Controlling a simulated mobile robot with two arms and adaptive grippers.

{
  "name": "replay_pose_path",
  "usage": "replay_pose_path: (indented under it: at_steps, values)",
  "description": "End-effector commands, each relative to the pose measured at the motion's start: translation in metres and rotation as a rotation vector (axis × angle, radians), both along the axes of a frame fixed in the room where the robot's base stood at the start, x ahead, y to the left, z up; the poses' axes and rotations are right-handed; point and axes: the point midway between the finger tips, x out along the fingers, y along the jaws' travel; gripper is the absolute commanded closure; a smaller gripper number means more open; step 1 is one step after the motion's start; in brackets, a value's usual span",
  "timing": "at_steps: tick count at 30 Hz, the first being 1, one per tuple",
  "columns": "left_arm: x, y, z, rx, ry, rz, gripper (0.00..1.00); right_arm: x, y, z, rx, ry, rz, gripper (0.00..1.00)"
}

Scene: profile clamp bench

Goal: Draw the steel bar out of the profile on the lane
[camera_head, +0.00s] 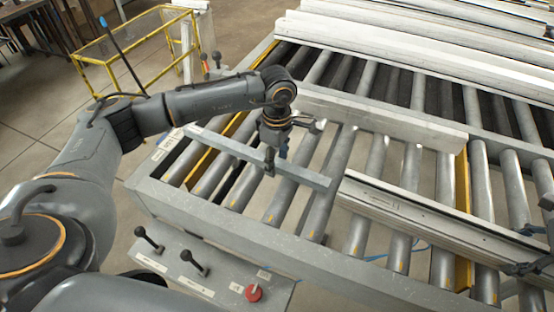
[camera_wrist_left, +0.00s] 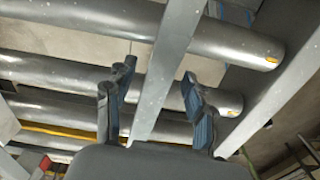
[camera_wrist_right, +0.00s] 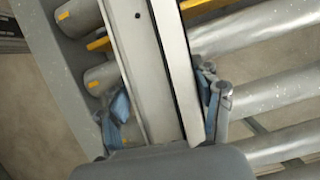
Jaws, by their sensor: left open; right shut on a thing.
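The steel bar (camera_head: 228,145) is a long grey square bar lying across the rollers. In the left wrist view the bar (camera_wrist_left: 172,60) runs between the open fingers (camera_wrist_left: 155,110), with room on both sides. My right gripper (camera_head: 530,250) is shut on the profile at the picture's right edge. In the right wrist view the profile (camera_wrist_right: 140,60) passes between its fingers (camera_wrist_right: 165,110).
The roller lane (camera_head: 205,205) has a grey frame and yellow strips. A long pale rail (camera_head: 375,118) lies behind the bar, with more profiles (camera_head: 430,50) further back. A control panel with levers and a red button (camera_head: 254,292) is in front. A yellow cart (camera_head: 130,50) stands at the back left.

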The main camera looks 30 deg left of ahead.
Motion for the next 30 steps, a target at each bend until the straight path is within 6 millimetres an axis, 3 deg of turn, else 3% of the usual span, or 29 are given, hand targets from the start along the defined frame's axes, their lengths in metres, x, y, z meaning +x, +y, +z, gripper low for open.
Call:
replay_pose_path:
  at_steps: [15, 21, 29, 30]
  values:
    - [0.000, 0.000, 0.098, -0.001, -0.004, 0.001, 0.46, 0.000, 0.000, 0.000, 0.001, 0.000, 0.001, 0.97]
    - [0.000, 0.000, 0.113, -0.001, -0.001, 0.001, 0.46, 0.000, 0.000, 0.000, 0.001, 0.000, 0.001, 0.97]
    - [0.000, 0.000, 0.114, 0.000, -0.001, 0.001, 0.46, 0.000, 0.000, 0.000, 0.001, 0.000, 0.001, 0.97]
    - [0.000, 0.000, 0.114, 0.000, -0.001, 0.001, 0.46, 0.000, 0.000, 0.000, 0.001, 0.000, 0.001, 0.32]
